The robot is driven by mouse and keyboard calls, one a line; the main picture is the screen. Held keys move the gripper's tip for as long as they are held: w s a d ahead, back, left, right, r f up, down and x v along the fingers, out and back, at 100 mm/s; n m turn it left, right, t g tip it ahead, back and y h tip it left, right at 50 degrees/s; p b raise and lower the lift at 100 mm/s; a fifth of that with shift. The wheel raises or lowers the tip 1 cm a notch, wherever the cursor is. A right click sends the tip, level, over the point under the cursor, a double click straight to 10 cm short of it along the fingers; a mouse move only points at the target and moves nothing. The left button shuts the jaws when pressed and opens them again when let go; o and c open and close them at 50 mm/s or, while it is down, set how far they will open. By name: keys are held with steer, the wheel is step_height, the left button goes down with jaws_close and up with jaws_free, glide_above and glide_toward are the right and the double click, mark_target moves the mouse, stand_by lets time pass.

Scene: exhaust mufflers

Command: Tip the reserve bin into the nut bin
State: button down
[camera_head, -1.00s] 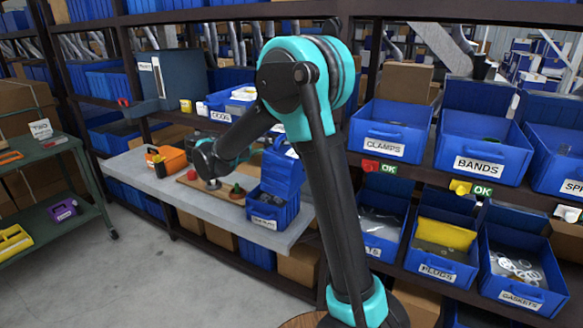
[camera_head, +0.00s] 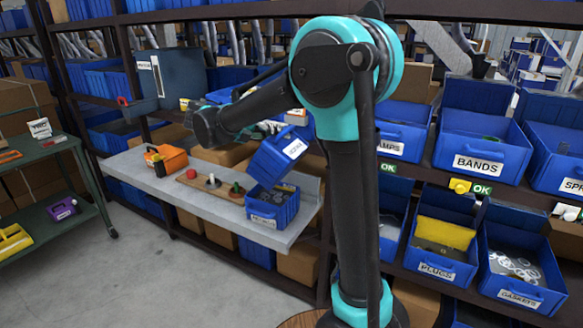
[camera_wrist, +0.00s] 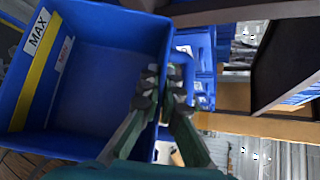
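The tilted blue bin (camera_head: 275,160) with a white label, apparently the reserve bin, hangs over the nut bin (camera_head: 268,214). The nut bin stands upright near the right end of the grey bench, with grey pieces inside; its label is too small to read surely. My gripper (camera_wrist: 164,85) is shut on the right rim of a blue bin (camera_wrist: 100,75) in the wrist view, apparently the same tilted bin. Its inside shows a yellow stripe and a MAX label, and the visible interior looks empty. In the head view my fingers are too small to make out clearly.
A wooden board (camera_head: 210,186) with red, grey and green knobs lies left of the nut bin. An orange box (camera_head: 166,157) sits further left on the bench (camera_head: 140,170). Shelves with labelled blue bins stand behind and right. A green cart (camera_head: 75,160) stands left.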

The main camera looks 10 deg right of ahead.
step_height(320, 180, up, 3)
steer(key=m+t+y, duration=0.1)
steer(key=y, duration=0.1)
steer(key=m+y, duration=0.2)
steer(key=shift+s+d+t, duration=0.1)
steer(key=shift+t, duration=0.3)
step_height(320, 180, up, 2)
steer(key=m+t+y, duration=0.2)
steer(key=y, duration=0.1)
steer(key=shift+r, duration=0.15)
steer(key=shift+r+y, duration=0.2)
steer(key=shift+y, duration=0.3)
